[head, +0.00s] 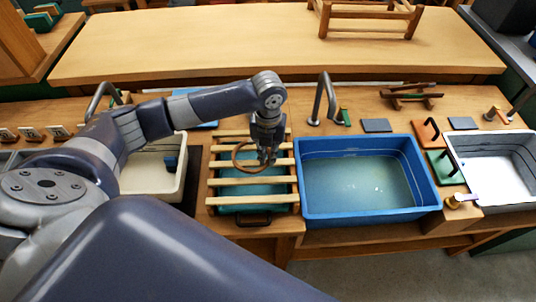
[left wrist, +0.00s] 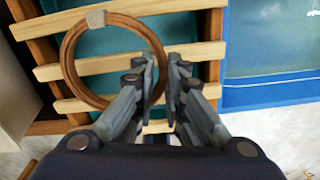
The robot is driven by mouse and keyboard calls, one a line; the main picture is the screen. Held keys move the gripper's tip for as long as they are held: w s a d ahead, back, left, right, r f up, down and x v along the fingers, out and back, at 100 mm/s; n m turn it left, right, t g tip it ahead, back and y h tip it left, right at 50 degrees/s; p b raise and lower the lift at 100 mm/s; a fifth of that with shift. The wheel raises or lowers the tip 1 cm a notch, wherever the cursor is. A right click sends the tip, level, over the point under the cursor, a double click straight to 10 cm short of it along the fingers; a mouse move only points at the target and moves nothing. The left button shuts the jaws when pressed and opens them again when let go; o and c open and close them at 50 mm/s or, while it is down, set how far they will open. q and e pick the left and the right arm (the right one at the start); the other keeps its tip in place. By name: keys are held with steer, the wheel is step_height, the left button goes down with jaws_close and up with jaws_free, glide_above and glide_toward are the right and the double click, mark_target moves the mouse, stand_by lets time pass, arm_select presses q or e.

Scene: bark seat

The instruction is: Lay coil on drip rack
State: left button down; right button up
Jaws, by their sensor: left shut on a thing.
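The coil (head: 238,161) is a thin brown ring over the slats of the drip rack (head: 252,181). In the left wrist view the coil (left wrist: 66,62) shows as a round loop with a pale grey binding at its top. My left gripper (head: 266,158) points down over the rack and is shut on the right side of the coil. In the left wrist view its fingers (left wrist: 158,85) close around the ring's edge. Whether the coil touches the slats (left wrist: 185,52) is unclear. My right gripper is not in view.
A blue basin of water (head: 431,196) stands right of the rack. A white basin (head: 185,172) lies left, partly behind my arm. A grey basin (head: 455,150) is at far right. A tap (head: 325,95) rises behind the blue basin.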

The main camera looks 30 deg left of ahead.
arm_select(q)
steer(key=shift+f, duration=0.85)
steer(key=c, duration=1.6)
jaws_free()
steer(key=shift+f, duration=0.15)
steer(key=shift+c, duration=0.2)
step_height(320, 180, up, 12)
steer(key=b, duration=0.1)
steer(key=shift+r+b, duration=0.2)
steer(key=shift+b, duration=0.15)
